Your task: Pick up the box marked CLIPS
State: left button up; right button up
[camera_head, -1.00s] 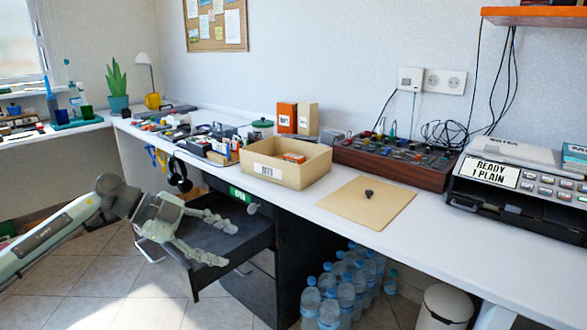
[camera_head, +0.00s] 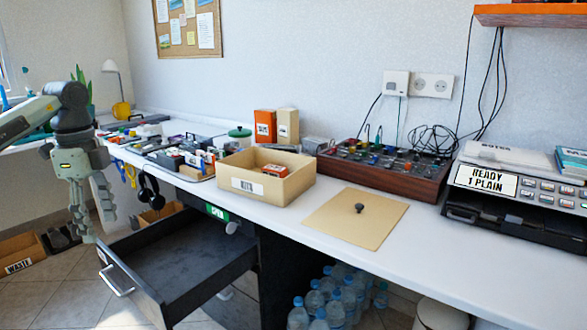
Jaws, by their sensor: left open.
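No label in view clearly reads CLIPS. A small orange box (camera_head: 274,170) with a white label lies in the open cardboard tray (camera_head: 250,187) on the desk. An orange box (camera_head: 265,127) and a beige box (camera_head: 288,126) stand upright behind the tray. Their labels are too small to read. My left gripper (camera_head: 95,224) is open and empty at the left, fingers pointing down. It is left of the open drawer and well away from these boxes. My right gripper is not in view.
A dark drawer (camera_head: 166,262) stands open below the desk, its visible floor bare. A tan board with a knob (camera_head: 340,222) lies on the desk (camera_head: 400,270). A control panel (camera_head: 385,172) and a grey machine (camera_head: 520,190) stand right. A WASTE box (camera_head: 22,256) is on the floor.

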aim_at(270, 170)
jog(key=i+j+z, duration=0.85)
jog(key=i+z, duration=0.25)
